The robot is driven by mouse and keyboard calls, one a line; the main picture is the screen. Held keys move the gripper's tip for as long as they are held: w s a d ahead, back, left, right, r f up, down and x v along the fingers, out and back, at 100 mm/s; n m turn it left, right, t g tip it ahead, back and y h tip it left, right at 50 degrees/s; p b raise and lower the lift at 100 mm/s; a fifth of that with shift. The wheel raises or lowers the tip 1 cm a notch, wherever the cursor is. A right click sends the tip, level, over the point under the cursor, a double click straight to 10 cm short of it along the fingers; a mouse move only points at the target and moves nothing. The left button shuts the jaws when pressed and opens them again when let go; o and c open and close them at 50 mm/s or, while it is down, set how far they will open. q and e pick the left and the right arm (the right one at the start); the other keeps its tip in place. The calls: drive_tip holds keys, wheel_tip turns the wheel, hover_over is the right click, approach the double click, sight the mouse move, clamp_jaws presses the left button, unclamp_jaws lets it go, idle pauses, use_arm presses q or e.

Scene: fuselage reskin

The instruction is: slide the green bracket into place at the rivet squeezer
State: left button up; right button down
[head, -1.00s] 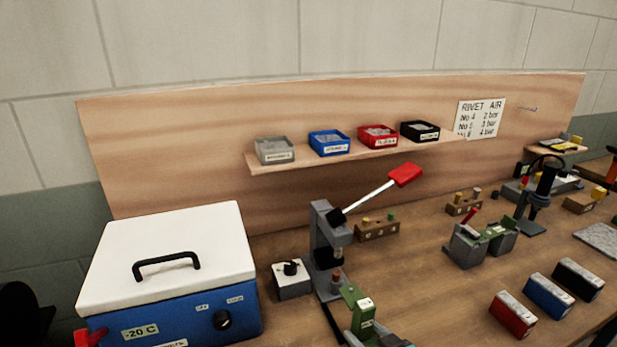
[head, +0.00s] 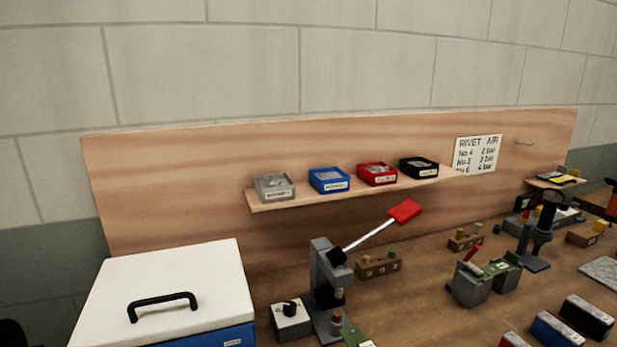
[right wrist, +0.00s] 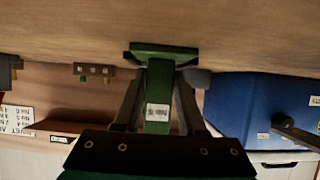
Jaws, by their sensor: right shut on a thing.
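The rivet squeezer (head: 322,272) is a grey upright frame with a long red-tipped lever, standing on the bench in the head view. The green bracket (head: 353,335) shows at the bottom edge there, just in front of the squeezer's base and partly cut off. I cannot tell whether they touch. In the right wrist view the green bracket (right wrist: 160,78) has a wide cross flange at its far end and a white label. My right gripper (right wrist: 158,100) is shut on its stem, one finger on each side. My left gripper is not in view.
A blue cool box with a white lid (head: 170,290) stands left of the squeezer, with a small grey knob box (head: 290,320) between. A brown block (head: 379,266) sits behind the squeezer. A shelf (head: 350,192) with bins hangs above. Bare bench (head: 430,310) lies right.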

sight(361, 338)
drive_tip(key=shift+w, duration=0.1)
idle(0.3)
drive_tip(key=shift+w+a+b, duration=0.3)
drive_tip(key=shift+w+a, duration=0.1)
drive_tip(key=shift+w, duration=0.7)
drive_tip(key=shift+w+a+b, duration=0.3)
drive_tip(key=shift+w+a, duration=0.15)
drive_tip(key=shift+w, duration=0.65)
drive_tip(key=shift+w+a+b, duration=0.3)
drive_tip(key=shift+w+a, duration=0.1)
drive_tip(key=shift+w, duration=0.7)
drive_tip(key=c, duration=0.6)
unclamp_jaws()
drive_tip(key=s+r+p, duration=0.1)
drive_tip(key=r+p, duration=0.1)
drive_tip(key=p, duration=0.1)
drive_tip(key=s+r+p, duration=0.1)
drive_tip(key=r+p, duration=0.1)
drive_tip(key=p, duration=0.1)
drive_tip(key=d+r+p, duration=0.1)
drive_tip(key=r+p, duration=0.2)
drive_tip(key=shift+s, duration=0.4)
